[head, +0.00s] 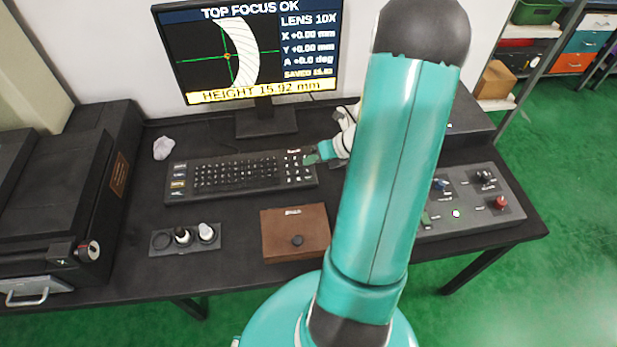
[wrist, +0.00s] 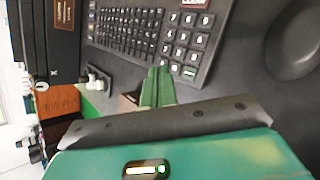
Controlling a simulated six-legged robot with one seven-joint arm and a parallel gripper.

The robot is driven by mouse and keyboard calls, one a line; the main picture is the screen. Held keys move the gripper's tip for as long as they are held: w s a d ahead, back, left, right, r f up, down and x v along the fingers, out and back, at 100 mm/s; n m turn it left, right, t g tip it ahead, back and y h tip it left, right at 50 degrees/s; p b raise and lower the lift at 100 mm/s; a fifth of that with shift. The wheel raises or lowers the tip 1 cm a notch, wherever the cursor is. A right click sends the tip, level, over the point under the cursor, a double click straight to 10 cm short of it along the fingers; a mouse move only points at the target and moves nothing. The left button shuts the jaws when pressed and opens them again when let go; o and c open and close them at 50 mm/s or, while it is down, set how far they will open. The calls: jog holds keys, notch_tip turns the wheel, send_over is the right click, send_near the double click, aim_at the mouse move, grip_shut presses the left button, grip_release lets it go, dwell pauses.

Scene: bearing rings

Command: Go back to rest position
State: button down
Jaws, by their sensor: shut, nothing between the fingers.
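My gripper (head: 310,159) is at the right end of the black keyboard (head: 235,174), by its number keys, in the head view. In the wrist view its green fingertips (wrist: 158,72) are together with nothing between them, in front of the keyboard (wrist: 150,34) near the number keys. I cannot tell whether the tips touch a key. My teal arm stretches over the desk and hides part of its right side.
The monitor (head: 250,52) stands behind the keyboard and reads "TOP FOCUS OK" and "HEIGHT 15.92 mm". A brown box (head: 295,232), a small tray with knobs (head: 160,243) and a control panel (head: 470,200) lie on the black desk (head: 235,218). A crumpled white thing (head: 163,148) lies left.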

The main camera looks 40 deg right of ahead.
dwell(0.5)
jog(key=a+r+n+g, duration=0.4)
jog(key=a+r+n, duration=1.1)
jog(key=a+n, duration=0.3)
jog(key=s+a+r+n+t+h, duration=0.1)
jog(key=s+a+r+n, duration=0.3)
jog(key=n, duration=0.6)
jog(key=s+a+r+n+h, duration=0.3)
jog(key=s+a+r+n, duration=0.2)
jog(key=r+n, duration=0.3)
jog(key=shift+s+a+n+t+h, duration=0.3)
jog(key=shift+n+t+h, duration=0.1)
jog(key=shift+n, duration=1)
